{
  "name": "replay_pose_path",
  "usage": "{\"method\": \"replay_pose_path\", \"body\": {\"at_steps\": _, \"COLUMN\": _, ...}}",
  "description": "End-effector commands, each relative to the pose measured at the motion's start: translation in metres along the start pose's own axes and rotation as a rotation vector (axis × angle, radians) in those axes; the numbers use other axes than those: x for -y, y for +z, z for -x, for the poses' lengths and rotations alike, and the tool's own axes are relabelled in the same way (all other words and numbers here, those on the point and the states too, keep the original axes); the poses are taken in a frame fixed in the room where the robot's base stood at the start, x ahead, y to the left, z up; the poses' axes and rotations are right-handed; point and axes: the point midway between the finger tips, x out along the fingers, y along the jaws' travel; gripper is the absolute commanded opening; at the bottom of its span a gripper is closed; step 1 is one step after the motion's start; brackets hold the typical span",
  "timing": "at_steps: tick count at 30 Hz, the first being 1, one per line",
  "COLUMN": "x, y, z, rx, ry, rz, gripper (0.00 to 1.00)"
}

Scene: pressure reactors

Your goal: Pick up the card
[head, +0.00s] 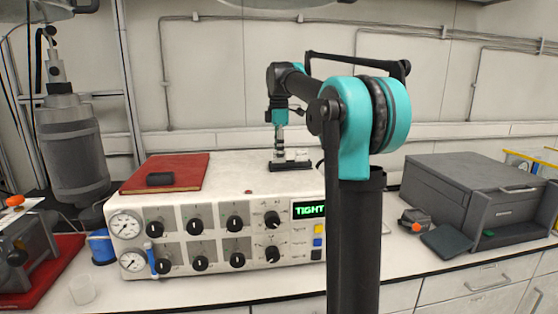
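No card can be made out with certainty. A thin, dark grey-green flat piece (447,241) lies on the bench in front of the grey printer-like box, but I cannot tell whether it is the card. My arm rises at the centre right and bends left, its end pointing down over the white control unit (232,187). My gripper (281,152) is small in the head view, just above a dark flat item (291,166) with small pale parts on the unit's top. I cannot tell its fingers from these parts, whether they touch, or whether anything is held.
A red folder-like pad (190,167) with a black block (160,179) lies on the unit's top left. The display (309,209) reads TIGHT. A grey printer-like box (482,190) stands right, beside a small orange-and-grey device (415,222). A grey reactor vessel (75,150) stands left.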

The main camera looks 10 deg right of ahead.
Motion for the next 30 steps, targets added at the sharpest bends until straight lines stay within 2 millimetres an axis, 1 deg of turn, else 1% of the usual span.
{"method": "replay_pose_path", "body": {"at_steps": 1, "x": 0.0, "y": 0.0, "z": 0.0, "rx": 0.0, "ry": 0.0, "rz": 0.0, "gripper": 0.16}}
{"method": "replay_pose_path", "body": {"at_steps": 5, "x": 0.0, "y": 0.0, "z": 0.0, "rx": 0.0, "ry": 0.0, "rz": 0.0, "gripper": 0.0}}
{"method": "replay_pose_path", "body": {"at_steps": 17, "x": 0.0, "y": 0.0, "z": 0.002, "rx": 0.0, "ry": 0.0, "rz": 0.0, "gripper": 0.0}}
{"method": "replay_pose_path", "body": {"at_steps": 20, "x": 0.0, "y": 0.0, "z": 0.008, "rx": 0.0, "ry": 0.0, "rz": 0.0, "gripper": 0.0}}
{"method": "replay_pose_path", "body": {"at_steps": 23, "x": 0.0, "y": 0.0, "z": 0.019, "rx": 0.0, "ry": 0.0, "rz": 0.0, "gripper": 0.0}}
{"method": "replay_pose_path", "body": {"at_steps": 30, "x": 0.0, "y": 0.0, "z": 0.056, "rx": 0.0, "ry": 0.0, "rz": 0.0, "gripper": 0.0}}
